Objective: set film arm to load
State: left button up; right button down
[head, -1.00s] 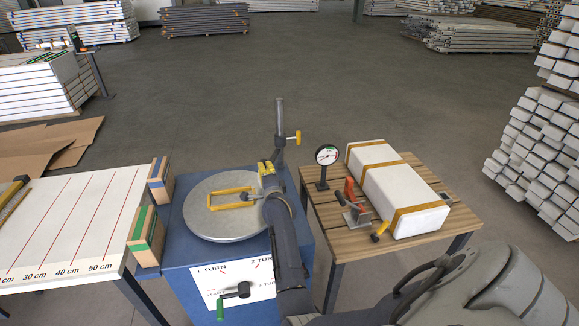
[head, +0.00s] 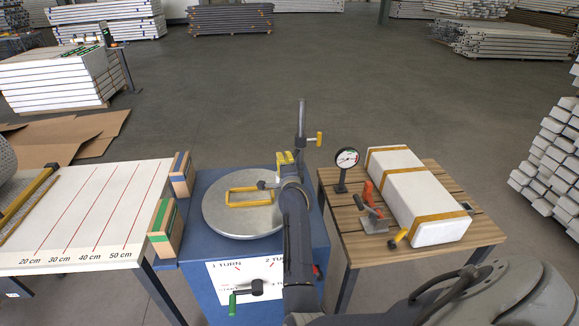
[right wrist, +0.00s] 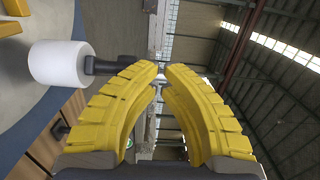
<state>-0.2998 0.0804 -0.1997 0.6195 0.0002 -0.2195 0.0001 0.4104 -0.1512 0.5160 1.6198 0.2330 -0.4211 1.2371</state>
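A grey disc (head: 222,218) sits on a blue cabinet (head: 205,262), with a yellow rectangular frame (head: 240,204) over it. A dark upright post (head: 302,118) with a yellow knob (head: 319,139) stands behind the disc. I cannot tell which part is the film arm. My right gripper (head: 285,158) is just in front of and left of the post. In the right wrist view its yellow fingertips (right wrist: 161,68) nearly meet, with nothing clearly held. A white cylinder (right wrist: 60,63) on a dark stub is beside them. My left gripper is out of view.
On the right, a wooden table (head: 345,225) holds a white strapped block (head: 410,195), a dial gauge (head: 347,159) and an orange-handled tool (head: 368,193). A white table (head: 90,215) with red lines is on the left, with small boxes (head: 165,229) at its right edge.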

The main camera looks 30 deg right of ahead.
jog(key=shift+r, duration=2.9)
